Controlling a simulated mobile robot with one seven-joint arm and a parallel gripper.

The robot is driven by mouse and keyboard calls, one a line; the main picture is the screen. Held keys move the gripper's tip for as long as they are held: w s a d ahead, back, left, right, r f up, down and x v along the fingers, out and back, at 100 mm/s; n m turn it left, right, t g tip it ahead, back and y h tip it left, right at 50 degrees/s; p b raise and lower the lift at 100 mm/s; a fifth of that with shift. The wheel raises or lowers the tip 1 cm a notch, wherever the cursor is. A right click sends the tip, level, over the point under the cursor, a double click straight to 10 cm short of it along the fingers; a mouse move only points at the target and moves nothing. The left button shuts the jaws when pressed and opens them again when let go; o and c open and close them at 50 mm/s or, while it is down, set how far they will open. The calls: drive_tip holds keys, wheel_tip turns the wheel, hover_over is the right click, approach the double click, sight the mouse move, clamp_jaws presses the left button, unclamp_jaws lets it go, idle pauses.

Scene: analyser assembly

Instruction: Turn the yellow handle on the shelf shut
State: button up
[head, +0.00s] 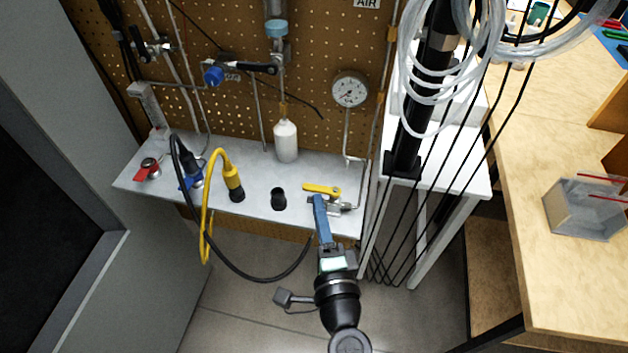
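The yellow handle (322,189) sits on a small metal valve (341,207) at the right end of the grey shelf (225,212). The handle points left, roughly along the shelf. My gripper (317,199) reaches up from below in the head view, and its blue fingertip is right beside the near side of the handle. I cannot tell whether it touches the handle. From here the fingers overlap into one shape, so their opening is hidden.
A black cap (278,199), a white bottle (286,141) and a yellow hose connector (234,182) stand left of the valve. A red-handled valve (149,170) is at the far left. A white frame (420,220) with dark cables rises close on the right.

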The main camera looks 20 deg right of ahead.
sight(315, 192)
drive_tip(key=x, duration=0.5)
drive_tip(key=shift+w, duration=0.4)
clamp_jaws()
